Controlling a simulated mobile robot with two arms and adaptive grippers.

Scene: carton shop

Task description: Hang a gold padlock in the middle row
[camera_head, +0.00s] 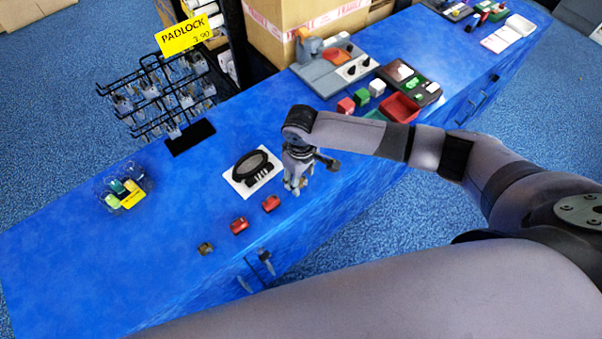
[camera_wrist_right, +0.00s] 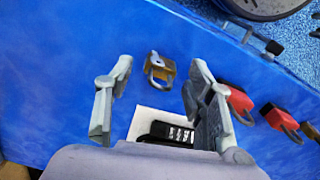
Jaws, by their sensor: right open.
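My right gripper (camera_head: 297,183) is over the counter, pointing down, just right of the red padlocks in the head view. In the right wrist view its fingers (camera_wrist_right: 158,105) are open with nothing between them. A gold padlock (camera_wrist_right: 160,67) lies on the blue counter beyond the fingertips; in the head view the gripper hides it. Another gold padlock (camera_head: 205,248) lies at the other end of the row, and its edge shows in the wrist view (camera_wrist_right: 311,130). The black wire rack (camera_head: 140,128) carries several hanging padlocks in rows under a yellow PADLOCK sign (camera_head: 188,35). My left gripper is not in view.
Two red padlocks (camera_head: 239,225) (camera_head: 271,203) lie between the gold ones. The counter's left end is bare.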

